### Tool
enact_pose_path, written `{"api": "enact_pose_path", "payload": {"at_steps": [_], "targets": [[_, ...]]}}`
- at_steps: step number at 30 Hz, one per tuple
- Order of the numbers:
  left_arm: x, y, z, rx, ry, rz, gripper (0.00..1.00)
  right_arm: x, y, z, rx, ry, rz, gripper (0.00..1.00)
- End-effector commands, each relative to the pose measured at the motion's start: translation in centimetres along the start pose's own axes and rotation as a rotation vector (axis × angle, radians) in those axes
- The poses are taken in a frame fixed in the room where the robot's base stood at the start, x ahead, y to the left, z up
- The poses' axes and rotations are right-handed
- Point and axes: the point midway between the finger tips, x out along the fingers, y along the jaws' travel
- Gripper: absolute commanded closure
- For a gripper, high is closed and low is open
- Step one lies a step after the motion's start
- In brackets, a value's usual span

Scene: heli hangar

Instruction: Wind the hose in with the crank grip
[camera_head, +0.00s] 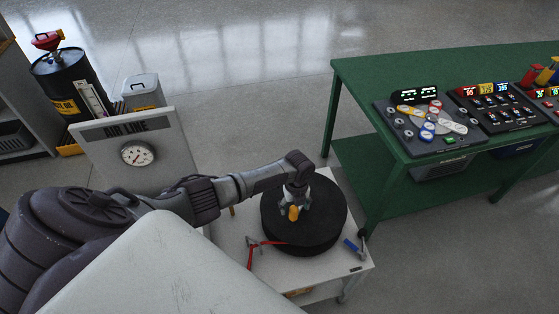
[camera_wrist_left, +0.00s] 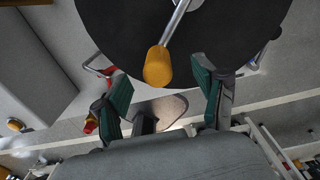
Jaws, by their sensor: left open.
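The black hose reel (camera_head: 320,238) lies flat on a white cart in the head view. Its orange crank grip (camera_head: 294,212) stands near the reel's left part, below my left gripper. In the left wrist view the grip (camera_wrist_left: 158,67) hangs on a metal crank arm (camera_wrist_left: 176,22) in front of the black reel (camera_wrist_left: 225,28). My left gripper (camera_wrist_left: 165,95) is open, with green-padded fingers on either side of the grip's line and a gap around it. A red hose end or handle (camera_head: 262,243) lies on the cart at the reel's left. My right gripper is not in view.
The white cart (camera_head: 228,228) carries a blue-handled tool (camera_head: 353,247) right of the reel. A panel with a round gauge (camera_head: 138,153) stands behind the cart. A green table (camera_head: 353,90) with control boxes stands close on the right. A black drum (camera_head: 66,85) stands far left.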

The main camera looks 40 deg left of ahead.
Motion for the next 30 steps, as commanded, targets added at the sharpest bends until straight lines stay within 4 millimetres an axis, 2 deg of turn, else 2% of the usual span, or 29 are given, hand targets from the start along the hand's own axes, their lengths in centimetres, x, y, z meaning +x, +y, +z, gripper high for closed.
{"api": "enact_pose_path", "payload": {"at_steps": [1, 12, 21, 30], "targets": [[-1.1, 0.0, 0.0, 0.0, 0.0, 0.0, 0.29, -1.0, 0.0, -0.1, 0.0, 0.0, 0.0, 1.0], [-4.7, 0.0, 0.0, 0.0, 0.0, 0.0, 0.29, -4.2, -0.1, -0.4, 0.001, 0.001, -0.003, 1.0], [-7.0, 0.0, 0.0, 0.001, 0.0, -0.001, 0.29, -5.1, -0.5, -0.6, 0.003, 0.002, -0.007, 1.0], [-7.1, 0.0, 0.0, 0.0, 0.0, 0.0, 0.29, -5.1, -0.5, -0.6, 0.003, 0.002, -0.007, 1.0]]}}
